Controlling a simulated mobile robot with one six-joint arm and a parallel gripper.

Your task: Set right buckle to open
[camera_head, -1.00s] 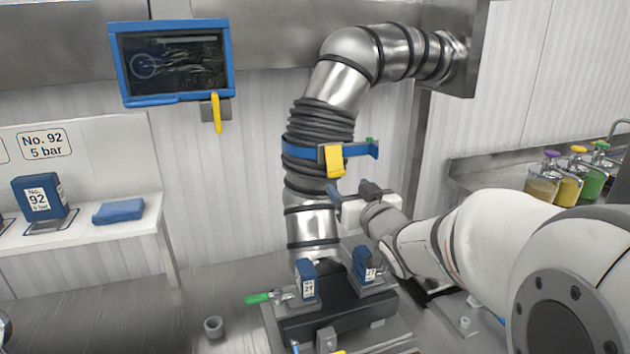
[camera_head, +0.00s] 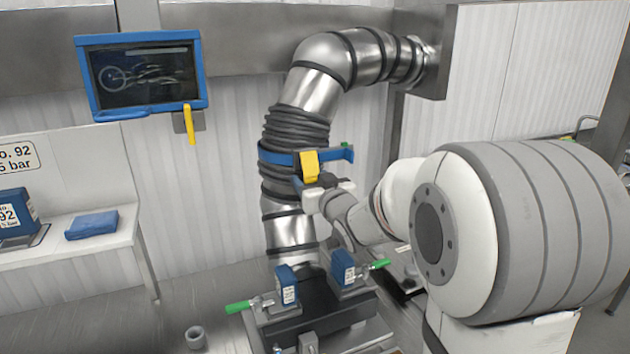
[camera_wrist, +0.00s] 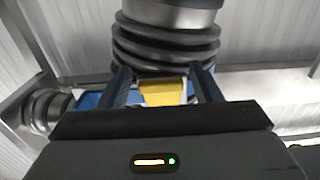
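Two buckles with green handles sit on the dark base in the head view: the left buckle (camera_head: 240,306) and the right buckle (camera_head: 378,265), each beside a blue numbered block. The right buckle's handle points right and slightly up. A blue strap (camera_head: 278,156) with a yellow latch (camera_head: 309,165) wraps the ribbed pipe. My gripper (camera_head: 315,182) is just below the yellow latch. In the wrist view my gripper (camera_wrist: 163,88) is open, its two dark fingers apart, with the yellow latch (camera_wrist: 163,94) showing between them; contact cannot be told.
The steel pipe (camera_head: 292,232) rises from the base and bends right to the wall. A blue-framed screen (camera_head: 140,75) hangs at upper left. A white shelf (camera_head: 90,243) with a blue block and cloth stands left. A grey cup (camera_head: 196,337) is on the floor.

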